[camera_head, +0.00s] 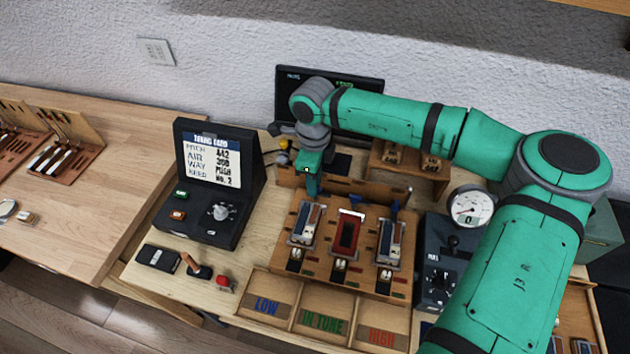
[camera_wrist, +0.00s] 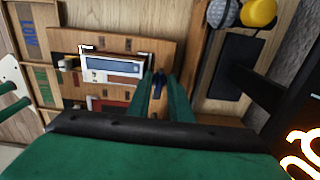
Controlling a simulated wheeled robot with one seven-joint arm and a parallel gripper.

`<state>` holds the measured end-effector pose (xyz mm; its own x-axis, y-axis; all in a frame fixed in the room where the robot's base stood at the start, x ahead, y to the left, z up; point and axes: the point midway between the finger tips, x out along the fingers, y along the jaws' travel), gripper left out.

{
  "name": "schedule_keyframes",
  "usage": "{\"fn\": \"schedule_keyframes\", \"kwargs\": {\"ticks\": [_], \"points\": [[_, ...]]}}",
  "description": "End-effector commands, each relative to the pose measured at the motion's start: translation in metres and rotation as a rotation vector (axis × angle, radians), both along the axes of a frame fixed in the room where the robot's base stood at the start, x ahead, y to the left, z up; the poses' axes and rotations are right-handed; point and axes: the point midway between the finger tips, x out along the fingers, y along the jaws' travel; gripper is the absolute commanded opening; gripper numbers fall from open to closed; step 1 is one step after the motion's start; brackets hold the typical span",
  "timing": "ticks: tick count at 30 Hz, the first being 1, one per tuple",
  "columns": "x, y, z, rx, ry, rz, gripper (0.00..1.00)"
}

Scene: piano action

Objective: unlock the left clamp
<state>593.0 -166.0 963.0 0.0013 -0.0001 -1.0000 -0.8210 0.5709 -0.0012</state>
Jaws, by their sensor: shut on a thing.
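The left clamp shows as a small dark blue lever (camera_wrist: 158,88) between my fingers in the wrist view. My gripper (camera_wrist: 161,78) is shut on it, and its green fingers hide part of it. In the head view my gripper (camera_head: 312,182) points down at the back left of the wooden board (camera_head: 325,268), behind the left blue-and-white block (camera_head: 306,224). There the left clamp is mostly hidden by my gripper. The left block also shows in the wrist view (camera_wrist: 110,68).
A tuning card panel (camera_head: 212,160) with a dial box stands at the left. A dark red block (camera_head: 347,235) sits mid-board. Trays marked LOW, IN TUNE and HIGH (camera_head: 323,322) lie in front. A gauge (camera_head: 471,208) and a lever box stand at the right.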

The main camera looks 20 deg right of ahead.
Motion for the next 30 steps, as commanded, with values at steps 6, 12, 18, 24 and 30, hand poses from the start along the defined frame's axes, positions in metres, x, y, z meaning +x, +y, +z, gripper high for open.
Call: {"fn": "schedule_keyframes", "kwargs": {"ticks": [6, 12, 18, 24, 30], "points": [[0.0012, -0.0004, 0.0005, -0.001, -0.004, 0.028, 0.00], [0.0010, -0.0003, 0.0004, 0.000, -0.004, 0.030, 0.00], [0.0008, -0.0003, 0.0003, 0.000, -0.003, 0.029, 0.26], [0.0001, -0.0002, 0.0000, 0.000, -0.001, 0.029, 0.36], [0.0001, -0.0004, 0.0030, -0.001, -0.001, 0.029, 0.36]]}}
